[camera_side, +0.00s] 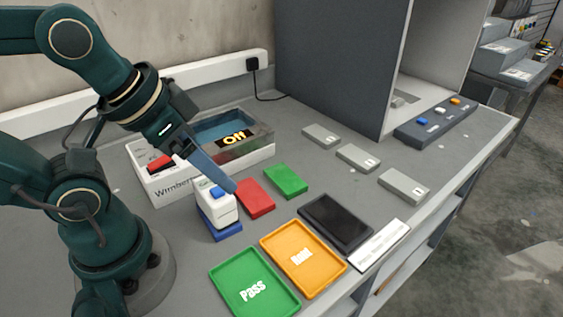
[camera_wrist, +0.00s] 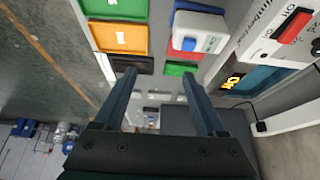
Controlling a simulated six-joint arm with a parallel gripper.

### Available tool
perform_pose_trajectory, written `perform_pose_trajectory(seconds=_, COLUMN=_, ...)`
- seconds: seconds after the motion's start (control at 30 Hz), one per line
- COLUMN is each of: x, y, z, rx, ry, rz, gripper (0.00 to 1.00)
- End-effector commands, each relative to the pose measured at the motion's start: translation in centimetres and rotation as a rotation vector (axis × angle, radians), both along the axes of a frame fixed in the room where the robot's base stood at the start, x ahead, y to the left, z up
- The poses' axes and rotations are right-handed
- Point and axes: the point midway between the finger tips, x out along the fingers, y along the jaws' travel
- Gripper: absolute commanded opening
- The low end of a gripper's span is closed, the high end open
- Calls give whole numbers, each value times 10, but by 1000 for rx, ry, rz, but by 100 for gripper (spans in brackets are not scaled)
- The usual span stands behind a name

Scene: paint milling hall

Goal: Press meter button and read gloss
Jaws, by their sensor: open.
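The gloss meter (camera_side: 223,207) appears to be a small white unit with a blue button (camera_side: 217,192) on top, standing on a blue base (camera_side: 221,231). The meter also shows in the wrist view (camera_wrist: 200,36), above the right fingertip. My gripper (camera_side: 232,187) is open and empty. In the side view its fingers slant down just behind and right of the meter's top, near the red panel; I cannot tell whether they touch anything. In the wrist view my gripper (camera_wrist: 158,73) has both fingers spread. No gloss reading is legible on the meter.
A green tray marked Pass (camera_side: 228,285) and an orange tray (camera_side: 275,262) lie in front. Red (camera_side: 257,199) and green (camera_side: 287,181) panels and a dark panel (camera_side: 333,227) lie right.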

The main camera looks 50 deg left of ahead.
Motion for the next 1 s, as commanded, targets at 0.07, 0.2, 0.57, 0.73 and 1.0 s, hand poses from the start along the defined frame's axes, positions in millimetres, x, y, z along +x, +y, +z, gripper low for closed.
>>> perform_pose_trajectory(seconds=0.07, x=0, y=0, z=0, rx=0, ry=0, rz=0, gripper=38)
perform_pose_trajectory(seconds=0.2, x=0, y=0, z=0, rx=0, ry=0, rz=0, gripper=0)
perform_pose_trajectory(seconds=0.57, x=0, y=0, z=0, rx=0, ry=0, rz=0, gripper=0)
perform_pose_trajectory(seconds=0.73, x=0, y=0, z=0, rx=0, ry=0, rz=0, gripper=0)
perform_pose_trajectory(seconds=1.0, x=0, y=0, z=0, rx=0, ry=0, rz=0, gripper=0)
